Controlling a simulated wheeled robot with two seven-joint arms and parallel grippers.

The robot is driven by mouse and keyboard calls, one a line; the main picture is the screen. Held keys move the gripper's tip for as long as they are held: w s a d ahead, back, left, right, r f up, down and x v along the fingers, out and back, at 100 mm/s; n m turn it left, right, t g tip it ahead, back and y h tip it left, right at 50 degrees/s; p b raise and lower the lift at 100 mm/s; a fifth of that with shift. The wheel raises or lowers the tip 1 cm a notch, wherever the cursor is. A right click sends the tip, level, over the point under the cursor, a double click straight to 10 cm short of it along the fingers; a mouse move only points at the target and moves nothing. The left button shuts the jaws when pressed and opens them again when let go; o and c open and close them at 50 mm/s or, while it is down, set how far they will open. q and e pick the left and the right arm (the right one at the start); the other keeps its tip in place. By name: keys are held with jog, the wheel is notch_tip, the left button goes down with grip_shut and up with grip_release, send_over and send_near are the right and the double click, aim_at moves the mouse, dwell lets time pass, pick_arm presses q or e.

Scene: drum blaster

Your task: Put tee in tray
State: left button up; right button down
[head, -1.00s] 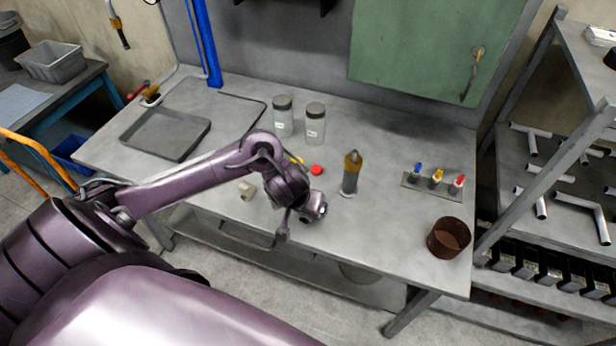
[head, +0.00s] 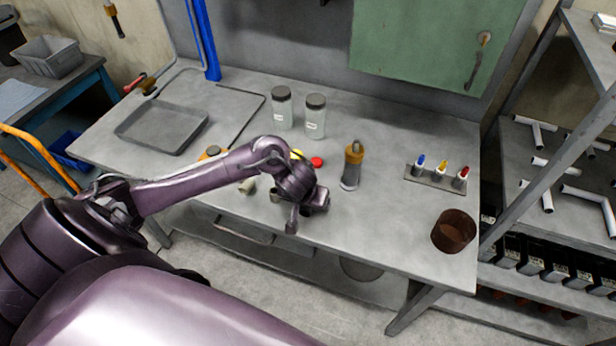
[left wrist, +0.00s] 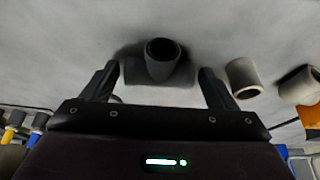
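The tee (left wrist: 160,60), a dark grey pipe fitting with one round opening facing the camera, lies on the workbench in the left wrist view. My left gripper (left wrist: 158,84) is open, with one finger on each side of the tee and visible gaps. In the head view my left gripper (head: 297,222) is low over the front of the bench, and its wrist hides most of the tee (head: 275,196). The grey tray (head: 122,134) lies flat at the bench's left, and looks empty. My right gripper is not in view.
A pale fitting (head: 248,186) lies left of the gripper; it also shows in the left wrist view (left wrist: 243,77).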

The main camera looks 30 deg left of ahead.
pick_arm(q)
jog(key=c, duration=1.1)
